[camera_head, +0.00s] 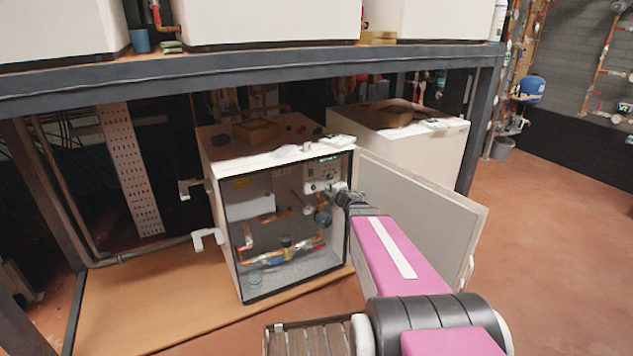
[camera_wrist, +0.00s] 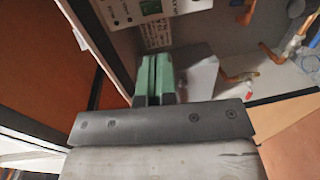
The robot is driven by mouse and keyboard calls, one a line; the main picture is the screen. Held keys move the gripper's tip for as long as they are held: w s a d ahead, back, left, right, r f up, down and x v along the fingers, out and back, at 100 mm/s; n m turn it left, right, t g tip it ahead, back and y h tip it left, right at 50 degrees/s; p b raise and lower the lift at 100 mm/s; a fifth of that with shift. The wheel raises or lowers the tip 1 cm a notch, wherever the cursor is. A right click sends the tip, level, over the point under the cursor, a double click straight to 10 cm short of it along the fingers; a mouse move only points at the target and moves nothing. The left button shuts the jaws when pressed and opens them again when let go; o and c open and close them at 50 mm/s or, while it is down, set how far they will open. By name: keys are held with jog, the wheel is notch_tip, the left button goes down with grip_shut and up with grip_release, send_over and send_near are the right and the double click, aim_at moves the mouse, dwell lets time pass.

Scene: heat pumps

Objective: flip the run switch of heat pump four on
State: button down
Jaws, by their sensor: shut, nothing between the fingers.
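A white heat pump cabinet (camera_head: 228,235) stands open under the bench. No number on it can be read. Its control panel (camera_head: 318,170) is at the upper right inside. The panel also shows at the top of the wrist view (camera_wrist: 128,12), partly cut off, with small dark round parts and print. I cannot make out the run switch or its position. My gripper (camera_head: 336,187) reaches into the cabinet at the panel's lower edge. In the wrist view its green fingers (camera_wrist: 155,72) are together and empty, pointing toward the panel; I cannot tell whether they touch anything.
The cabinet's door (camera_head: 435,212) is swung open to the right, beside my arm. Copper pipes and valves (camera_head: 285,250) fill the lower inside. A second white unit (camera_head: 420,145) stands behind the door. The dark bench beam (camera_head: 250,72) runs above. The floor at the right is clear.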

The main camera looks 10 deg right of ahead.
aim_at(311, 176)
jog(key=x, duration=1.4)
jog(key=shift+w, duration=0.1)
jog(key=shift+w, duration=0.15)
jog(key=shift+f, duration=0.1)
jog(key=shift+s, duration=0.35)
jog(key=s+d+f, duration=0.1)
jog(key=s+d, duration=0.3)
jog(key=s, duration=0.8)
jog(key=shift+s+d+f, duration=0.15)
jog(key=shift+s+f, duration=0.2)
